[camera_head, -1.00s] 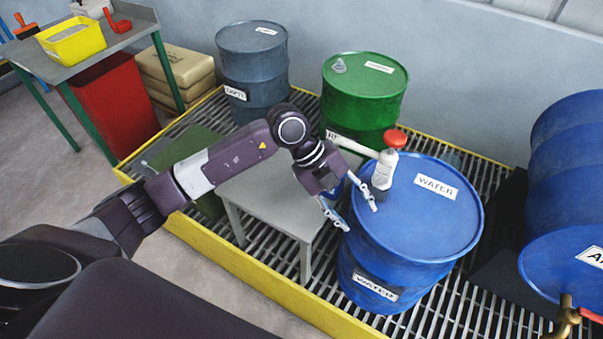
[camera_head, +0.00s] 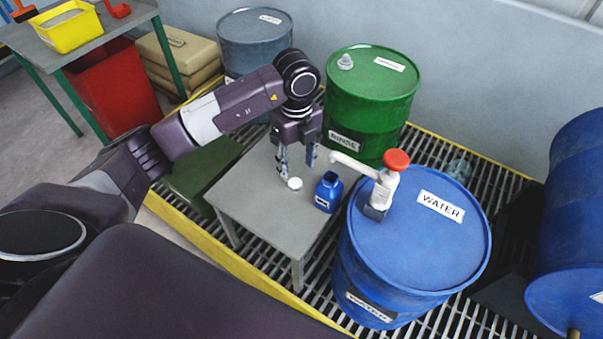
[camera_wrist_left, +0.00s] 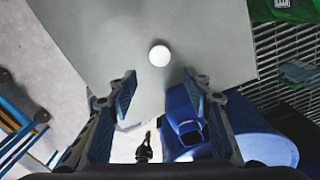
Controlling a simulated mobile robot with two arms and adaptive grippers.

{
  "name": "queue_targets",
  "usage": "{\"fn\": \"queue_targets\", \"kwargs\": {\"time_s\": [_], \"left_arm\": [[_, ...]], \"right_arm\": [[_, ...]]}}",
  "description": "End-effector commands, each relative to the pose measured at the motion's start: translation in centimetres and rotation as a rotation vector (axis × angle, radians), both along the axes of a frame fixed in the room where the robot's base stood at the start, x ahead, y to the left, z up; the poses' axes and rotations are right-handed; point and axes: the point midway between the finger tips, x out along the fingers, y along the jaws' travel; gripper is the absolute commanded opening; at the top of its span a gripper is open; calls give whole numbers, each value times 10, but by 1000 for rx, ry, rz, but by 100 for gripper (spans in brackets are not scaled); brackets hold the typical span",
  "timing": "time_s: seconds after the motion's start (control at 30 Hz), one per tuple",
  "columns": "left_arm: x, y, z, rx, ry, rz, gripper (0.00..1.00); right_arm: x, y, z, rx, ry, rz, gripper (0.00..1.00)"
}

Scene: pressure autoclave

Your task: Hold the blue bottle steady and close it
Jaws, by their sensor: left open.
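The blue bottle (camera_head: 328,192) stands upright and open on the small grey table, with a dark mouth and a label. A round white cap (camera_head: 295,184) lies on the table to its left; it also shows in the left wrist view (camera_wrist_left: 159,55). My left gripper (camera_head: 297,162) is open and empty, pointing down above the table by the cap. In the left wrist view its fingertips (camera_wrist_left: 160,80) sit apart, with the cap beyond them. A blue shape behind the right finger there may be the bottle, partly hidden. My right gripper is out of view.
The blue water drum (camera_head: 430,238) with a red-topped white pump (camera_head: 385,185) stands right of the grey table (camera_head: 260,215). The pump spout reaches towards the bottle. A green drum (camera_head: 362,110) stands behind. The table's left part is clear.

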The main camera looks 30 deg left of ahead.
Motion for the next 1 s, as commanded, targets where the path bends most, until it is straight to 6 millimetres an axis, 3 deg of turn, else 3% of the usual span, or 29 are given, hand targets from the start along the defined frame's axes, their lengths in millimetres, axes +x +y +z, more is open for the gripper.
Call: {"fn": "queue_targets", "kwargs": {"time_s": [0.17, 0.43, 0.6, 0.87, 1.0], "left_arm": [[0, 0, 0, -1, 1, -1, 46], [-1, 0, -10, -2, 3, -2, 46], [0, 0, -26, -2, 1, -1, 46], [1, 0, -27, -2, 0, -1, 46], [2, 3, -41, -2, 5, 0, 46]], "right_arm": [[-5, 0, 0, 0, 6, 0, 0], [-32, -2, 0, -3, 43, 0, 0], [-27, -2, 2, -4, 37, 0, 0], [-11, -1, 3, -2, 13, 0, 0], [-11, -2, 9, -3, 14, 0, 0]]}}
